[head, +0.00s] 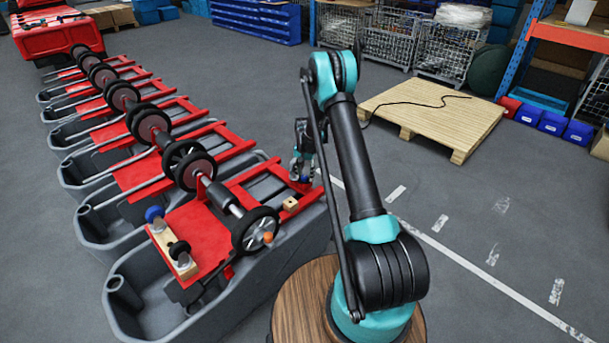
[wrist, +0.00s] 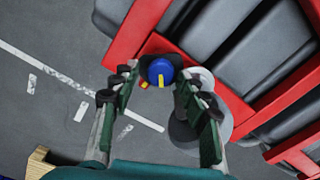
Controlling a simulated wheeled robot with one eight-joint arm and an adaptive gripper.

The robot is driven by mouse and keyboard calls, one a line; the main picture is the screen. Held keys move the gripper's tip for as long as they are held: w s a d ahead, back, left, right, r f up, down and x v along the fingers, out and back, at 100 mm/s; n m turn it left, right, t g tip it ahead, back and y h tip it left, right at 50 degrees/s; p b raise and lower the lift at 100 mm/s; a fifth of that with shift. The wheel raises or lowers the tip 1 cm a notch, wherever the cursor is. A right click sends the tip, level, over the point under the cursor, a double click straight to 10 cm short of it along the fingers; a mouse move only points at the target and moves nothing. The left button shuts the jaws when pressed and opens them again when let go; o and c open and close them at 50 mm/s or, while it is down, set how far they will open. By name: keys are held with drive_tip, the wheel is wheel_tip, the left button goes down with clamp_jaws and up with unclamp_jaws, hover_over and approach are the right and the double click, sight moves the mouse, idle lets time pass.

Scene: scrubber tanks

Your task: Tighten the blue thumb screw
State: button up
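The blue thumb screw (wrist: 160,70) shows in the wrist view as a round blue knob with a yellow mark, on a dark mount at a corner of the red frame (wrist: 138,45). My gripper (wrist: 160,80) is open and empty, with one finger to each side of the screw in the picture and visible gaps between. I cannot tell how far the fingertips are above it. In the head view my gripper (head: 302,172) points down over the far right end of the nearest red frame (head: 262,190). The screw cannot be made out clearly there.
Several grey scrubber tanks (head: 120,305) with red frames and black wheels stand in a row to the left. A small wooden block (head: 290,204) lies on the nearest frame near my gripper. A wooden pallet (head: 435,118) lies behind right; floor between is clear.

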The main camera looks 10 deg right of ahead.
drive_tip(key=shift+r, duration=4)
drive_tip(key=n, duration=1.8)
approach(304, 176)
wheel_tip(304, 176, down, 8)
drive_tip(key=shift+s+f, duration=0.15)
drive_tip(key=shift+f, duration=0.1)
drive_tip(key=shift+c, duration=0.3)
clamp_jaws()
